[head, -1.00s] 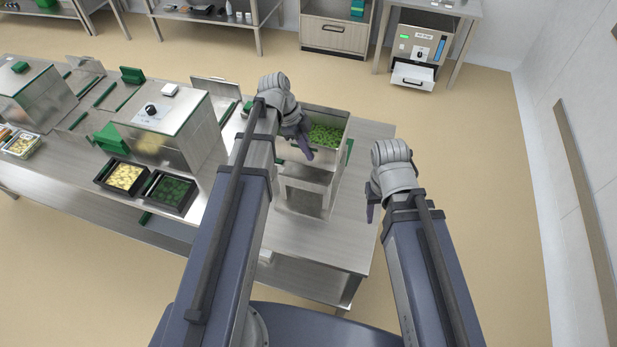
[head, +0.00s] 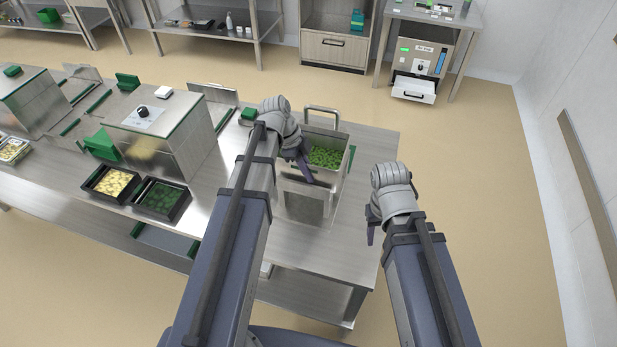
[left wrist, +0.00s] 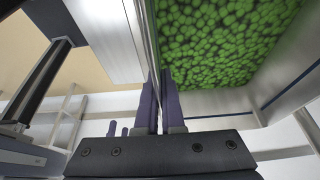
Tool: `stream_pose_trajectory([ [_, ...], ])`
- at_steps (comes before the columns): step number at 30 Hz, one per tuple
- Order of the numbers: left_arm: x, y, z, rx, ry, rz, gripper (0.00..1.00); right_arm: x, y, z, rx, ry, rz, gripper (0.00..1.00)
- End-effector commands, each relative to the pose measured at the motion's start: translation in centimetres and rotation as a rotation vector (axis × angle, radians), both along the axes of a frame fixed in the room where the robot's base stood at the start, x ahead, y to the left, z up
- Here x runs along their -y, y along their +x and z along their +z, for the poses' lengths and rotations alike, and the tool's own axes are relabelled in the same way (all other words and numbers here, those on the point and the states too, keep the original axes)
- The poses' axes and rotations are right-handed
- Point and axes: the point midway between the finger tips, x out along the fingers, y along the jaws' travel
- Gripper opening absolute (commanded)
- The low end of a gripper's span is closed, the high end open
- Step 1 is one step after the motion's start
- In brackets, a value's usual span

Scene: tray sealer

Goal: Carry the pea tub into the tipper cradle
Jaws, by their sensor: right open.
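The pea tub (head: 344,170) is a square metal tub filled with green peas, near the right end of the steel table in the head view. Its peas also fill the upper right of the left wrist view (left wrist: 225,45). My left gripper (head: 305,174) is at the tub's near left side. In the left wrist view its two dark fingers (left wrist: 158,102) stand close on both sides of the thin tub wall. The tipper cradle (head: 322,109) appears as a metal bar behind the tub; the rest is partly hidden. I cannot tell whether the tub rests in it.
The steel table (head: 320,250) has bare room in front of the tub. A boxy metal sealer (head: 180,135) stands to the left, with black trays of yellow food (head: 112,182) and green food (head: 162,198) before it. The floor on the right is clear.

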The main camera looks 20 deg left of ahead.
Motion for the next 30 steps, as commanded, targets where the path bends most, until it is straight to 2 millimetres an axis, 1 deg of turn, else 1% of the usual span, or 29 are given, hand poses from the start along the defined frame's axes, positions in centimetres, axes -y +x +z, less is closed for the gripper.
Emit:
stream_pose_trajectory([
  [6,0.02,0.02,0.12,0.001,-0.001,-0.001,0.00,0.00,0.00,0.11,0.000,0.000,0.000,0.50],
  [11,0.03,0.03,-0.35,0.001,-0.001,-0.001,0.00,0.00,0.00,-0.35,0.000,0.000,0.000,0.50],
  [12,0.00,0.01,-0.19,0.000,0.000,0.000,0.09,0.00,0.00,-0.19,0.000,0.000,0.000,0.50],
  [19,0.00,0.00,-0.17,0.000,0.000,0.000,0.35,0.00,0.00,-0.18,0.000,0.000,0.000,0.50],
  [30,0.00,0.00,0.15,0.000,0.000,0.000,0.35,0.01,0.00,0.15,0.000,0.000,0.000,0.50],
])
